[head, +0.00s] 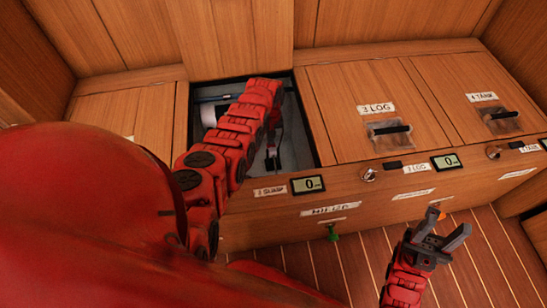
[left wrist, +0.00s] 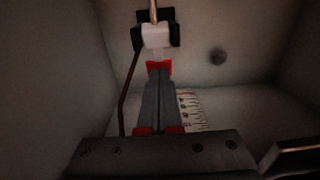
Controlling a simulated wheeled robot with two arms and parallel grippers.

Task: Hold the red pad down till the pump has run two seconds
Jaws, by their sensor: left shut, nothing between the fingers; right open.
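The red pad (left wrist: 158,67) shows in the left wrist view, below a white block (left wrist: 155,37) in a black bracket. My left gripper (left wrist: 160,76) is shut and empty, its grey fingertips at the lower edge of the pad. They look in contact, but I cannot tell whether the pad is pressed down. In the head view my left gripper (head: 272,157) reaches into the open compartment (head: 300,125) behind the label that seems to read 1 SUMP; my arm hides part of it. The display (head: 308,185) beside that label reads 0. My right gripper (head: 447,226) is open, in front of the bench.
A white scale (left wrist: 191,110) with marks stands beside my left fingers, and a thin brown rod (left wrist: 129,95) is on their other side. Closed lids labelled 3 LOG (head: 376,107) and 4 TANK (head: 482,97) lie to the right. A green piece (head: 332,233) hangs on the bench front.

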